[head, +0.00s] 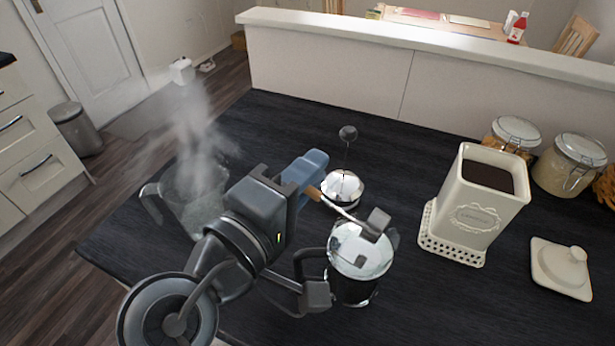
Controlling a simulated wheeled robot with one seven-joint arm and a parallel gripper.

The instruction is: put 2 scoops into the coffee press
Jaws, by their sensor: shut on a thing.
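My gripper (369,241) reaches in from the lower left, its fingers at the coffee press. It is shut on the scoop (335,207), whose wooden handle end points up left and metal stem runs to the fingers. The scoop's bowl cannot be made out. The glass coffee press (352,289) stands upright below and behind the fingers, dark stuff in its lower part; my finger covers part of its left side. Its plunger lid (343,188) with a round knob stands apart behind it. An open cream canister (474,217) with dark coffee inside stands to the right.
A steaming glass kettle (183,205) stands left, partly behind my arm. The canister's lid (561,268) lies at the right. Glass jars (568,165) stand at the back right. A low wall (340,75) bounds the counter. Dark counter between press and canister is clear.

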